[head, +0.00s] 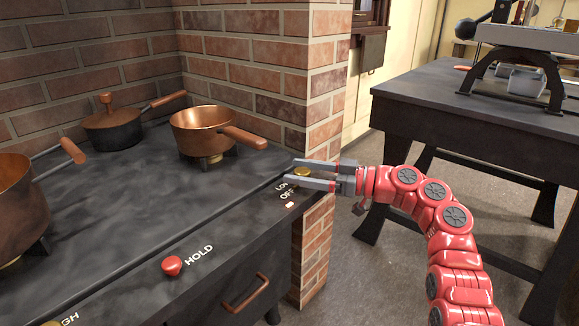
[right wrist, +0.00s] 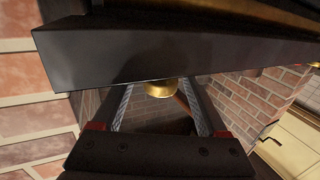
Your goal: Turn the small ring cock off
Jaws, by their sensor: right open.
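A small brass knob (head: 302,171) sits at the right end of the stove's front strip, beside the words LOW and OFF. My right gripper (head: 292,172) is open, with its two fingers on either side of this knob. In the right wrist view the brass knob (right wrist: 160,88) shows between the open fingers (right wrist: 160,95), below a dark stove edge. I cannot tell whether either finger touches it. Which way the knob is turned is not clear. My left gripper is not in view.
The dark stove top (head: 120,190) carries a copper saucepan (head: 205,130), a dark lidded pan (head: 112,128) and a large copper pot (head: 20,205). A red knob (head: 172,265) marked HOLD is on the front strip. A brick pillar (head: 330,80) rises behind my right gripper. A dark table (head: 470,100) stands right.

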